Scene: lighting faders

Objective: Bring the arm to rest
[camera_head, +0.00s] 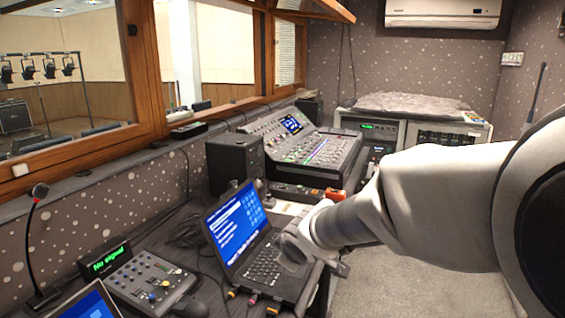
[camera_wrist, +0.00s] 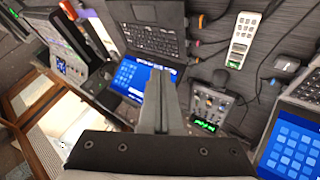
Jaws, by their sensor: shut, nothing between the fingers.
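My gripper (camera_wrist: 160,78) shows in the wrist view with its two grey fingers together and nothing between them. In the head view my white arm (camera_head: 430,195) reaches in from the right, and its end is over the right side of the open laptop (camera_head: 232,222). The fingers are hard to make out there. In the wrist view the fingertips overlap the laptop's blue screen (camera_wrist: 130,78) in the picture; I cannot tell the gap between them.
The fader console (camera_head: 312,150) stands farther back, beside a black speaker (camera_head: 235,160). A small mixer (camera_head: 152,280), a gooseneck microphone (camera_head: 36,225) and a "No signal" display (camera_head: 105,261) are at front left. Open carpet (camera_head: 385,275) lies right of the desk.

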